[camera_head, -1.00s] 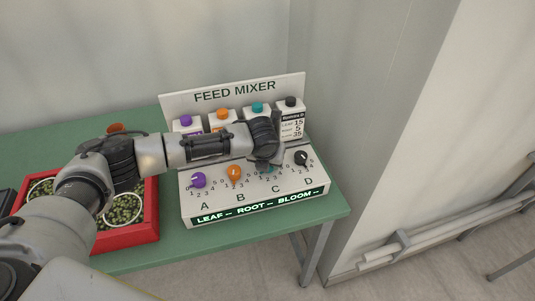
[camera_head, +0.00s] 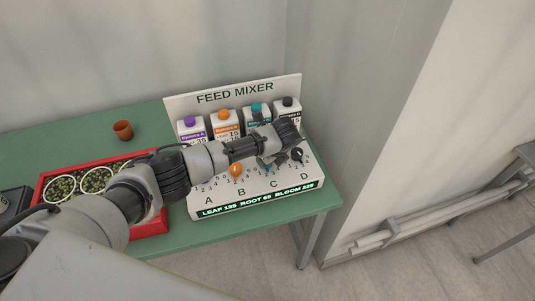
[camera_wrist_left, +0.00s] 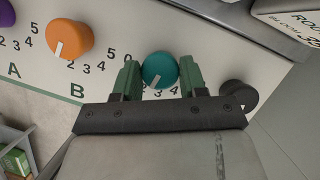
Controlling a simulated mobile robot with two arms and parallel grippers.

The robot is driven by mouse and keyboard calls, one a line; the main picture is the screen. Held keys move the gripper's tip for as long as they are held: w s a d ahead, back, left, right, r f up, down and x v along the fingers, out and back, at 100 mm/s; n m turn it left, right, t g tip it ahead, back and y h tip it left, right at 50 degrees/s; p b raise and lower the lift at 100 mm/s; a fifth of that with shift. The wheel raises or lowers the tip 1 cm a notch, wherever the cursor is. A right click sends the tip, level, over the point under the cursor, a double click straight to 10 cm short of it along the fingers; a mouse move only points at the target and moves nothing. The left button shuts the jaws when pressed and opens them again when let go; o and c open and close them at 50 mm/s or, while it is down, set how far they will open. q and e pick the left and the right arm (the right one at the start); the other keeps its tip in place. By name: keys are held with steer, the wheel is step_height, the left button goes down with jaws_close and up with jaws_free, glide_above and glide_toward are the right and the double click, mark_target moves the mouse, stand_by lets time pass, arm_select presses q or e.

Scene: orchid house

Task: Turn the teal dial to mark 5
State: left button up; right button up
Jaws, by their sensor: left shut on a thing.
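The teal dial (camera_wrist_left: 160,68) sits above the letter C on the white feed mixer panel (camera_head: 262,205). Its white pointer line faces down and slightly left in the left wrist view, around marks 2 and 3; the exact mark is hard to tell. My left gripper (camera_wrist_left: 160,80) is shut on the dial, one green finger on each side. In the head view my left gripper (camera_head: 267,164) largely hides the dial. My right gripper is not in view.
The orange dial (camera_head: 236,170) is left of the teal one, and the black dial (camera_head: 297,155) is right, close to my gripper. Capped cartons, including the orange-capped carton (camera_head: 226,127), stand behind. A red tray (camera_head: 150,228) of potted plants and a terracotta pot (camera_head: 123,130) are left.

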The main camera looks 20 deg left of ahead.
arm_select(q)
steer(key=n+g, duration=0.1)
steer(key=n, duration=0.2)
steer(key=shift+w+n+y, duration=0.1)
steer(key=shift+n+y, duration=0.2)
steer(key=shift+n, duration=0.1)
steer(key=n+g, duration=0.2)
steer(key=n, duration=0.2)
steer(key=shift+w+n+b, duration=0.1)
steer(key=shift+n+b, duration=0.2)
steer(key=shift+b, duration=0.1)
steer(key=n+g+b, duration=0.1)
steer(key=n, duration=0.2)
steer(key=n+g+h+b, duration=0.1)
steer(key=n, duration=0.2)
steer(key=shift+w+f+b, duration=0.1)
steer(key=shift+w+b, duration=0.05)
steer(key=shift+b, duration=0.2)
steer(key=shift+a+n+g+h+b, duration=0.1)
steer(key=shift+n+g+h+b, duration=0.5)
steer(key=shift+n, duration=1.2)
steer(key=o, duration=0.9)
steer(key=shift+r, duration=0.2)
